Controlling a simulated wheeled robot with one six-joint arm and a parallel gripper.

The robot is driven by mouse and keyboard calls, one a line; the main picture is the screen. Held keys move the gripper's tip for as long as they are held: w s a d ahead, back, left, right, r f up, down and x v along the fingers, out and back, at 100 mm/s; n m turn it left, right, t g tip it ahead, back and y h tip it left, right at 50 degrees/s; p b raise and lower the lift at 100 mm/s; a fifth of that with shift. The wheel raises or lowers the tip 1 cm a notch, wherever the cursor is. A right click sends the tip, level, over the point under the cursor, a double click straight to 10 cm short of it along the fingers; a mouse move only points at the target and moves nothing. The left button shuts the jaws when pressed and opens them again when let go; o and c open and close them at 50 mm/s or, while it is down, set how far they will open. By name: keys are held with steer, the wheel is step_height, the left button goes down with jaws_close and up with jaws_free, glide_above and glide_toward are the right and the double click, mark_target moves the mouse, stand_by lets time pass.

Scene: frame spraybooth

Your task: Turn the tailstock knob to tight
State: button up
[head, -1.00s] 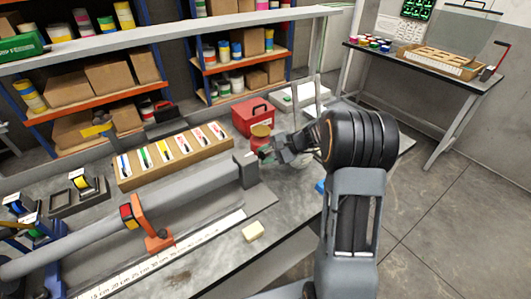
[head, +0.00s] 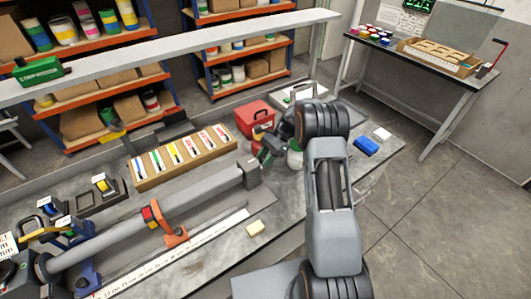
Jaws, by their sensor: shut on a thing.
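The long grey frame tube (head: 110,240) lies in a fixture along the bench. Its right end meets the grey tailstock block (head: 247,172). My gripper (head: 264,148) is just right of and behind this block, at its far end. It is shut, with its fingertips at the place of the tailstock knob. The knob is small and mostly hidden by the fingers, so its turn or any tight mark cannot be read. My wrist and arm come in from the right.
A tray of spray tools (head: 185,155) lies behind the tube. A red toolbox (head: 256,118) stands close behind my gripper. A blue block (head: 366,147) lies to the right.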

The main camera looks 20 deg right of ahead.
steer(key=shift+w+a+f+m+g+h+b, duration=0.2)
steer(key=shift+m+g, duration=0.6)
steer(key=shift+g, duration=0.6)
steer(key=shift+w+d+r+m+g+h+b, duration=0.1)
steer(key=shift+m+g+h, duration=0.2)
steer(key=shift+m+g, duration=0.8)
steer(key=shift+g, duration=0.5)
steer(key=o, duration=0.9)
steer(key=s+r+b, duration=0.2)
steer(key=s+r, duration=0.4)
steer(key=s, duration=0.1)
steer(key=s+r+b, duration=0.2)
steer(key=s+r, duration=0.5)
steer(key=shift+b, duration=0.3)
